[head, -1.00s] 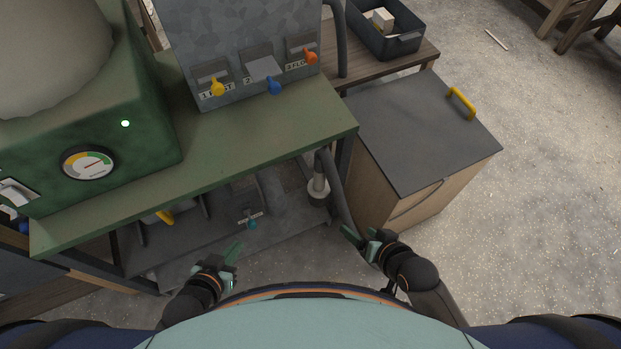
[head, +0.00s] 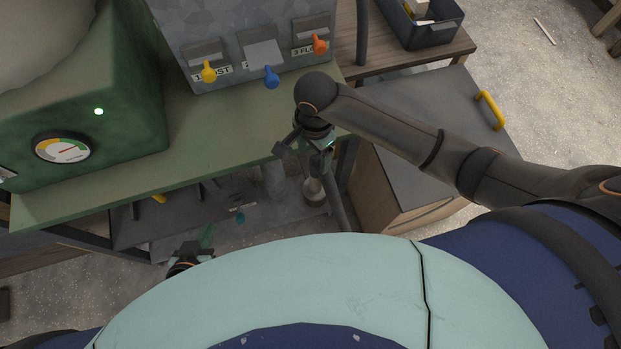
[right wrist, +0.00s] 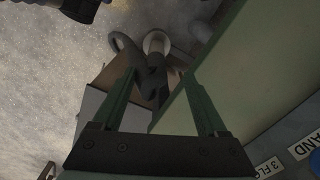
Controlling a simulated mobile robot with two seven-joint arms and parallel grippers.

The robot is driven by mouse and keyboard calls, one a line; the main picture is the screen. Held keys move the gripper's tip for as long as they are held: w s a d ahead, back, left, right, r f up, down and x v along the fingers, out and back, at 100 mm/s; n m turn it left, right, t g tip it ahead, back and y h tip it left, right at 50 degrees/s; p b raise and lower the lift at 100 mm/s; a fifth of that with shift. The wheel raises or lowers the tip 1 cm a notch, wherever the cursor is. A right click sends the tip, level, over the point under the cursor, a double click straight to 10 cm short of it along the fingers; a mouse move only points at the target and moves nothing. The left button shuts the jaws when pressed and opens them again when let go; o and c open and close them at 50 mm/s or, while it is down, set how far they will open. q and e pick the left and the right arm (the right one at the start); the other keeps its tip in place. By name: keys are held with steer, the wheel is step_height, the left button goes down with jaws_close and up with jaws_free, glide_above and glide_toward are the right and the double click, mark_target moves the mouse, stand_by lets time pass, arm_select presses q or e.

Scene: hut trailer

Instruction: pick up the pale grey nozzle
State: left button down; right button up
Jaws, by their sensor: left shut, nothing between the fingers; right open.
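The pale grey nozzle (head: 313,190) stands below the green bench's edge, beside a grey hose, partly hidden by my right gripper. In the right wrist view its round pale end (right wrist: 156,42) shows beyond and between the fingertips. My right gripper (head: 308,147) is open and empty, over the bench's front right corner and above the nozzle; it also shows in the right wrist view (right wrist: 160,75). My left gripper (head: 207,236) is shut and empty, low in front of the bench's lower shelf and left of the nozzle.
The green bench top (head: 225,130) edges close to my right gripper. A grey panel (head: 235,30) with yellow, blue and orange levers stands on it. A grey-topped cabinet (head: 415,120) with a yellow handle is to the right. A dark bin (head: 432,35) sits behind. Floor at right is open.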

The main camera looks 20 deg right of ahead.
mark_target(316, 173)
steer(key=shift+d+f, duration=0.15)
steer(key=shift+f, duration=0.1)
step_height(316, 173, down, 7)
steer(key=shift+r+b, duration=0.1)
steer(key=shift+b, duration=0.7)
steer(key=f, duration=0.2)
steer(key=f+b, duration=0.1)
steer(key=f, duration=0.2)
steer(key=shift+s+d, duration=0.2)
jaws_close()
